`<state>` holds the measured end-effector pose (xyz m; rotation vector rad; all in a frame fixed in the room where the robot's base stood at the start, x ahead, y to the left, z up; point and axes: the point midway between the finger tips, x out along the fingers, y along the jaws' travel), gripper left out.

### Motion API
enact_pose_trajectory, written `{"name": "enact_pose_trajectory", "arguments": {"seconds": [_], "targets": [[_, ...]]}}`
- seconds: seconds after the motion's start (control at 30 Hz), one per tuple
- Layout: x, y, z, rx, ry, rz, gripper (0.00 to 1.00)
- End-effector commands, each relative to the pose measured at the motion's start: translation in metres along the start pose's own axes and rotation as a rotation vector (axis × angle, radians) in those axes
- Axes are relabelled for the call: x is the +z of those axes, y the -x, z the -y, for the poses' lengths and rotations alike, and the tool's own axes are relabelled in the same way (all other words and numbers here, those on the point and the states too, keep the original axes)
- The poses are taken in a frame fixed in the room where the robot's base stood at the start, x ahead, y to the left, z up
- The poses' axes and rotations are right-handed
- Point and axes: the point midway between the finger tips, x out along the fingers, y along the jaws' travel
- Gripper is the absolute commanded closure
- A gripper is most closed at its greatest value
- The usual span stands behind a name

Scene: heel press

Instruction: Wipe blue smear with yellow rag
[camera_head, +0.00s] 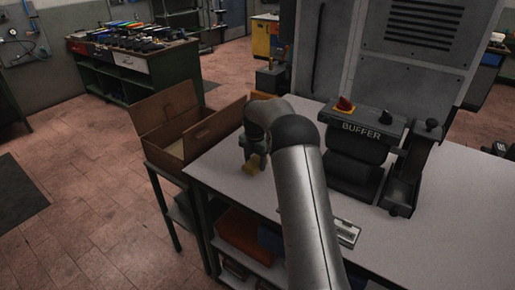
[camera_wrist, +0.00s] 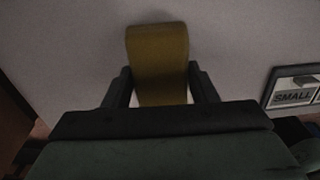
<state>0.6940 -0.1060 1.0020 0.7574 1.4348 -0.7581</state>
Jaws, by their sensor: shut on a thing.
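My gripper (camera_wrist: 160,92) is shut on the yellow rag (camera_wrist: 158,50), with one dark finger on each side of it in the wrist view. I cannot tell whether the rag touches the bench top. No blue smear is visible in either view; my arm hides part of the bench.
A brown open box (camera_head: 165,140) stands at the bench's left end. The machine marked BUFFER (camera_head: 355,150) stands at the bench's back, right of my arm. A framed plate marked SMALL (camera_wrist: 293,88) lies at the right in the wrist view. The bench's right part is clear.

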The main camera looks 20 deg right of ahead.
Motion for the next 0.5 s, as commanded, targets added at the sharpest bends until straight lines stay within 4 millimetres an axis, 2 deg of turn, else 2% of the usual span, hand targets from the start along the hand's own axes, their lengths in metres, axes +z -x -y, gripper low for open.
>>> {"name": "enact_pose_trajectory", "arguments": {"seconds": [0.1, 0.5], "targets": [[-0.001, 0.014, -0.001, 0.0, 0.002, 0.0, 0.69], [-0.004, 0.047, -0.004, 0.0, 0.008, 0.0, 0.69]]}}
